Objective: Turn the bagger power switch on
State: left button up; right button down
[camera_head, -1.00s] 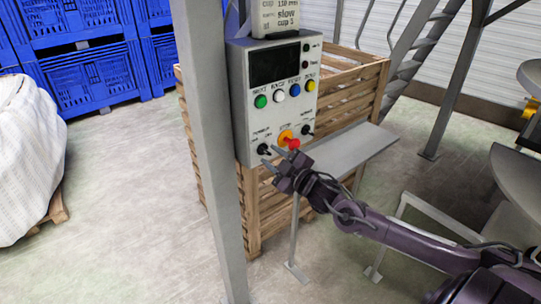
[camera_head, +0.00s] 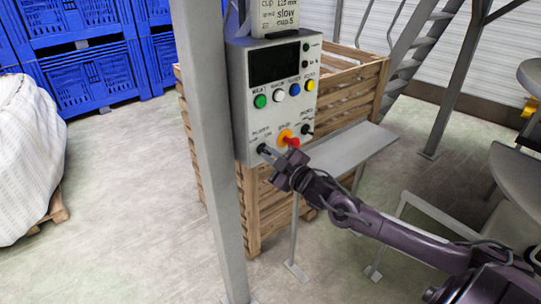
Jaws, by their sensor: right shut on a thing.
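The control box (camera_head: 243,95) hangs on a grey post, with a dark display and a row of green, white, blue and yellow buttons. Along its lower edge are a black switch at the left, a red knob (camera_head: 292,142) on a yellow plate, and another black switch (camera_head: 307,129) at the right. My right gripper (camera_head: 271,155) is at the lower left black switch (camera_head: 262,148), its fingers closed around it and partly hiding it. The small labels are too blurred to read surely. My left gripper is not in view.
The grey post (camera_head: 208,150) stands just left of the box. A wooden crate (camera_head: 345,90) is behind it, and a grey shelf (camera_head: 350,148) juts out to the right, close to my right arm. Blue crates (camera_head: 85,80) and a white sack (camera_head: 28,150) stand at the left.

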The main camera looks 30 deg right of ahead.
jog(key=shift+d+m+p, duration=0.2)
jog(key=shift+m+p, duration=2.9)
jog(key=shift+m, duration=1.35)
jog(key=shift+d+m+p, duration=0.15)
jog(key=shift+m+p, duration=2.9)
jog(key=shift+m, duration=1.4)
jog(key=c, duration=1.5)
grip_release()
